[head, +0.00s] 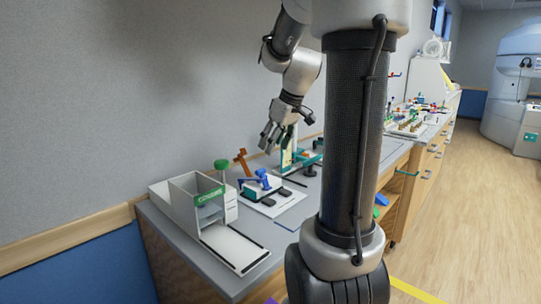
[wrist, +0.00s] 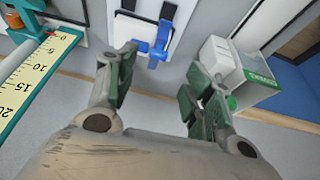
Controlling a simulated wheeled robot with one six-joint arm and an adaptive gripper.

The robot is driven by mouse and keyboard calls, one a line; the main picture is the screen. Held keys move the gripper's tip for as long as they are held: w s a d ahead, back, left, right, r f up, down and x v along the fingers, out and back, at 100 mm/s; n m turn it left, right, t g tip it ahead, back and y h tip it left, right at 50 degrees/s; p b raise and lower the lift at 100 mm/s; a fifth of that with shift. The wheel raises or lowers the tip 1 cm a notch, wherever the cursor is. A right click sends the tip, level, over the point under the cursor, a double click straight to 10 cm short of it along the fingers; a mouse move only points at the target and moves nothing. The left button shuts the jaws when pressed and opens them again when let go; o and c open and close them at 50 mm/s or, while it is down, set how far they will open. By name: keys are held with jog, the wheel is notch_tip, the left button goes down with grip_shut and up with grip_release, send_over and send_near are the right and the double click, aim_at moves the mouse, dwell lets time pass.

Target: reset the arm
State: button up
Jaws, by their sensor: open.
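My gripper (head: 271,137) hangs above the grey counter (head: 285,236) in the head view, its fingers pointing down. In the wrist view my gripper (wrist: 158,90) shows two dark green fingers spread wide apart with nothing between them. The arm is bent at the elbow, and part of it is hidden behind my dark column. No object is held.
A white box with a green label (head: 208,200) stands at the counter's near end. Beside it a blue clamp (head: 262,180) sits on a white plate. Open wooden floor (head: 470,200) lies right.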

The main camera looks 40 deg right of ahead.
jog(key=shift+s+r, duration=0.15)
jog(key=shift+r, duration=0.15)
dwell(0.4)
